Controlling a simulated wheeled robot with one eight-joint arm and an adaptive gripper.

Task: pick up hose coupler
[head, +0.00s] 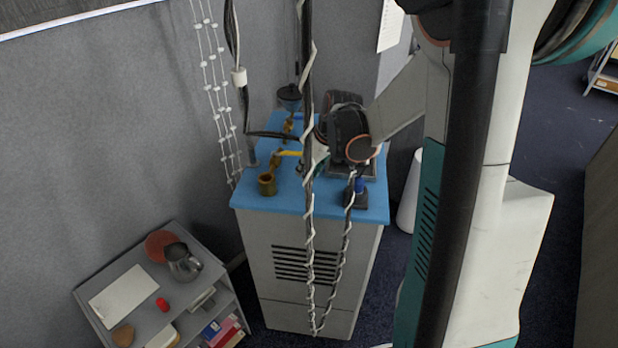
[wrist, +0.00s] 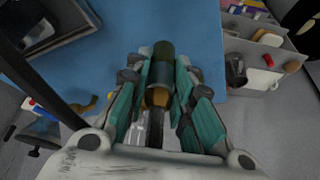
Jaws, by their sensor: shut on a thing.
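The hose coupler (wrist: 162,55) is an olive-brown cylinder with a grey band and a brass-coloured lower part. In the wrist view it lies between the two teal-and-grey fingers of my gripper (wrist: 160,80), which are shut on it. Its far end sticks out past the fingertips over the blue tabletop (wrist: 120,40). In the head view a brown-brass cylinder (head: 267,184) shows at the table's left front; it looks like the same coupler. My dark gripper body is right of it, and hanging cables hide part of the fingers. I cannot tell whether the coupler touches the tabletop.
A grey tray (wrist: 60,35) with a dark thing is at the right. Wrapped cables hang in front. A low grey shelf unit (head: 190,310) stands at the front left.

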